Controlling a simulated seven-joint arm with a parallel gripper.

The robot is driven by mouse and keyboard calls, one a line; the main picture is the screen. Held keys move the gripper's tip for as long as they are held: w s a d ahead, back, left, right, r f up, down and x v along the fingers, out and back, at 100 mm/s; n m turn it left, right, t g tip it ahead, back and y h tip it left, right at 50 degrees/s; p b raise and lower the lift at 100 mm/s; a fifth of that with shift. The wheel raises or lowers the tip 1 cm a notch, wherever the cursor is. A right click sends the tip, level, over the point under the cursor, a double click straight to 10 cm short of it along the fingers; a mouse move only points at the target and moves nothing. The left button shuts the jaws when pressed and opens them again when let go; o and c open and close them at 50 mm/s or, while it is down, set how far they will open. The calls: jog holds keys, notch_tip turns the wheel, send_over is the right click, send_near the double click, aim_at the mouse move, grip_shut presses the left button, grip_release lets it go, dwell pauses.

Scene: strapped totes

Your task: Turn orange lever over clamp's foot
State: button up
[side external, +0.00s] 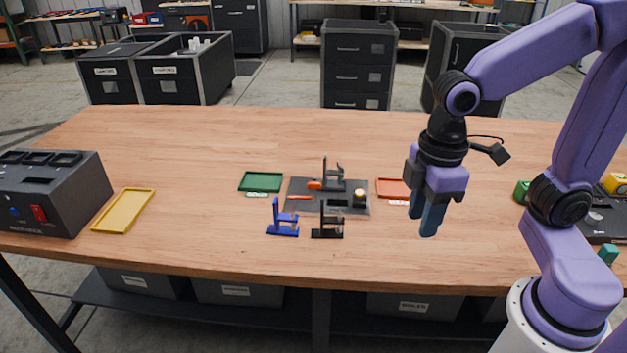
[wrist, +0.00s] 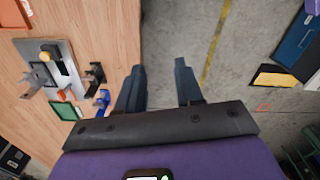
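A dark grey plate (side external: 299,208) lies mid-table and carries a black upright clamp (side external: 326,171). An orange lever (side external: 315,185) shows low at the clamp's left; its exact angle and its relation to the foot are too small to tell. Another orange strip (side external: 299,197) lies on the plate's left part. The plate (wrist: 68,52) also shows at the left of the wrist view, with an orange piece (wrist: 63,97) partly hidden. My gripper (side external: 423,222) hangs above the table, right of the plate and apart from it. In the wrist view my gripper (wrist: 160,65) is open and empty.
A blue stand (side external: 283,220) and a black stand (side external: 328,224) are in front of the plate. Green (side external: 261,182), red (side external: 391,188) and yellow (side external: 123,211) trays lie around. A dark box (side external: 60,195) stands at the left. The table's back half is clear.

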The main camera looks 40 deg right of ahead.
jog(key=w+a+r+m, duration=0.1)
jog(key=w+a+r, duration=0.15)
jog(key=w, duration=0.85)
jog(key=m, duration=0.2)
send_over(314, 183)
notch_tip(314, 183, down, 17)
jog(key=shift+r, duration=0.1)
grip_shut()
dwell(0.7)
